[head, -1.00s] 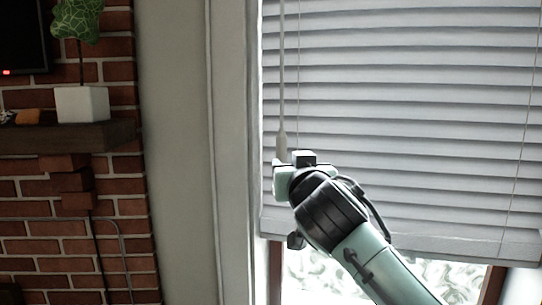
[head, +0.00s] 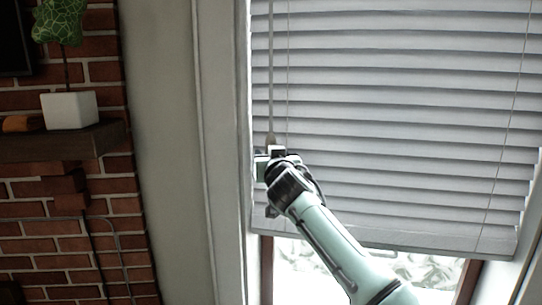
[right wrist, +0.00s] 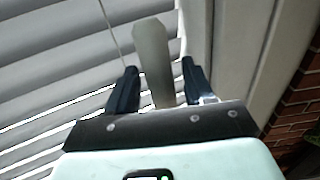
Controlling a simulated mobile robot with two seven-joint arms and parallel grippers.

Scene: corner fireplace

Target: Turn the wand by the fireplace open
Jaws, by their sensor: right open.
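The blind's thin wand (head: 271,80) hangs down the left side of the closed-looking white blind (head: 400,110) in the head view. Its wider lower end reaches my right gripper (head: 268,155). In the right wrist view, the wand's pale, thick end (right wrist: 152,62) stands between the two dark fingers of my right gripper (right wrist: 158,72). The fingers are open, with a visible gap on either side of the wand. Thin bright lines show between some slats in the wrist view. My left gripper is out of view.
The window frame (head: 225,150) runs just left of the wand. Farther left is a brick wall (head: 110,225) with a wooden mantel (head: 75,143) holding a white plant pot (head: 70,110). Thin blind cords (head: 509,125) hang in front of the slats.

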